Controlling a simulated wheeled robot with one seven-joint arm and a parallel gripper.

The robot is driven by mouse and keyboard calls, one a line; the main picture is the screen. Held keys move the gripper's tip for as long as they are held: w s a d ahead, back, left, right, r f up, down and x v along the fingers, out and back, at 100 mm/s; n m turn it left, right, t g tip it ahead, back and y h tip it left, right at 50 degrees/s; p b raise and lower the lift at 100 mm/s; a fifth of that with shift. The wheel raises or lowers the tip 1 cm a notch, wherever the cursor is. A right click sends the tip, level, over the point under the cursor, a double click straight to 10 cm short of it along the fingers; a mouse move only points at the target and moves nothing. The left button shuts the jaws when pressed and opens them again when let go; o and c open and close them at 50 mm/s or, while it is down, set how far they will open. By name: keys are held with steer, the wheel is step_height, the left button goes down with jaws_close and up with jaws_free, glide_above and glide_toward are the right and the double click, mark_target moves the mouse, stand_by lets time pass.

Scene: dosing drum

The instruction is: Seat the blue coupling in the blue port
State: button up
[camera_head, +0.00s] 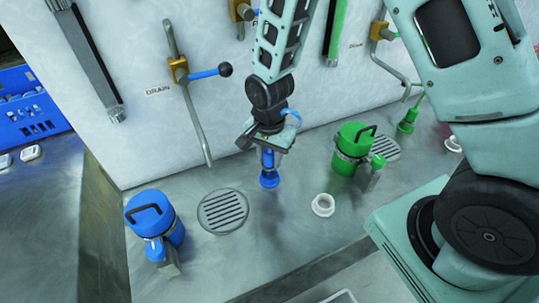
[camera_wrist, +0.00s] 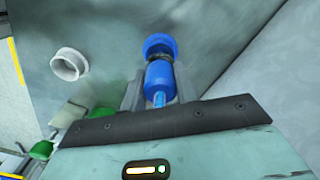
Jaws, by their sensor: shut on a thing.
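My gripper (camera_head: 267,148) points down over the steel bench and is shut on the blue coupling (camera_head: 268,178). The coupling hangs upright with a wider round foot at its lower end. I cannot tell whether the foot touches the bench. In the wrist view the blue coupling (camera_wrist: 160,72) shows between my gripper's fingers (camera_wrist: 158,98), its round end facing away. A blue canister (camera_head: 153,218) with a black handle stands at the left, apart from the coupling. A blue fitting (camera_head: 157,249) with a grey block sits at its front; its opening is not clear.
A round drain grate (camera_head: 223,210) lies between the blue canister and my gripper. A white ring (camera_head: 323,205) and a green canister (camera_head: 352,147) stand to the right. A blue-handled valve pipe (camera_head: 190,85) is on the wall. The bench's front edge (camera_head: 300,275) is near.

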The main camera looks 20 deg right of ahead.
steer(key=shift+f, duration=0.1)
stand_by(0.3)
steer(key=shift+f+b, duration=0.45)
steer(key=shift+f, duration=0.05)
steer(key=shift+f, duration=0.2)
steer(key=shift+f+b, duration=0.55)
steer(key=shift+f, duration=0.05)
steer(key=o, duration=1.1)
steer(key=shift+r, duration=0.15)
steer(key=shift+r+p, duration=2.9)
steer(key=shift+r, duration=0.55)
